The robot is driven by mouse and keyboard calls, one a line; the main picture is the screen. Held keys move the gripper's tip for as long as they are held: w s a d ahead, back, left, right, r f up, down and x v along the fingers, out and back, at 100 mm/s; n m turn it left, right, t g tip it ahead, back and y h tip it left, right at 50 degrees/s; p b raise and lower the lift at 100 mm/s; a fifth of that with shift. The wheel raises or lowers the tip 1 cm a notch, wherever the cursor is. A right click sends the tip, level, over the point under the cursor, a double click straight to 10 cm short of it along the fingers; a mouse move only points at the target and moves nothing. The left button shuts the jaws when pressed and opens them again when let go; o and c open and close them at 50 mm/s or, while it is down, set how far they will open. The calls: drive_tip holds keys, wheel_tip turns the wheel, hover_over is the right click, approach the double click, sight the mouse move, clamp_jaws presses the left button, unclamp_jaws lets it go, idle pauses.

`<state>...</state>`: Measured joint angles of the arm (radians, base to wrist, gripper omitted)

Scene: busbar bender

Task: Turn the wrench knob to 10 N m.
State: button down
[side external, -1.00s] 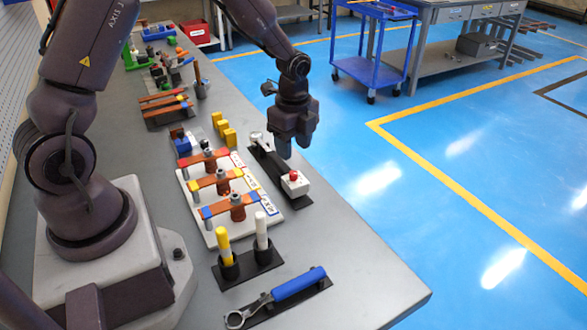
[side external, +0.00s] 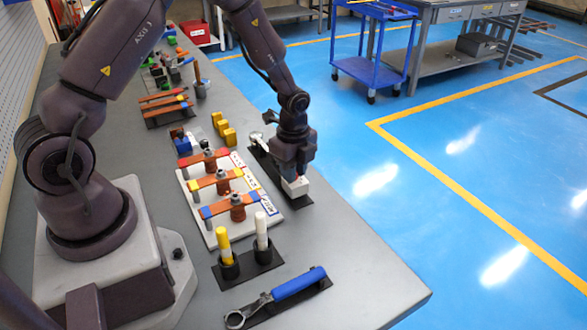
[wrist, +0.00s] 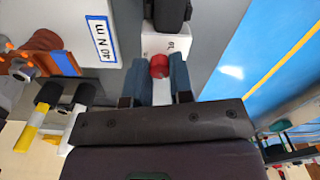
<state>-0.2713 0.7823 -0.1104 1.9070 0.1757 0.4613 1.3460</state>
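The wrench lies on a black mat (side external: 299,205) along the table's right side, its head (side external: 256,138) showing beyond my arm. A white block (side external: 297,188) is at the near end of the mat, and it also shows in the wrist view (wrist: 157,43) with small dark marks, too small to read surely. The red knob (wrist: 159,66) sits on its face. My gripper (wrist: 160,72) is down at the block, one blue-grey finger on each side of the knob. The fingers are very close to the knob; I cannot tell whether they touch it.
A white board (side external: 219,236) with copper bars and labels is left of the mat; one label (wrist: 102,40) reads 40 N m. Yellow and white rods (side external: 223,241) in black holders and a blue-handled wrench (side external: 299,284) lie nearer. The table's right edge is close.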

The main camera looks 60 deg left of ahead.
drive_tip(key=shift+n, duration=0.4)
drive_tip(key=n, duration=0.5)
drive_tip(key=shift+n, duration=0.4)
drive_tip(key=n, duration=1.2)
drive_tip(key=shift+n, duration=0.3)
drive_tip(key=n, duration=0.4)
drive_tip(key=shift+n, duration=0.3)
drive_tip(key=c, duration=1)
unclamp_jaws()
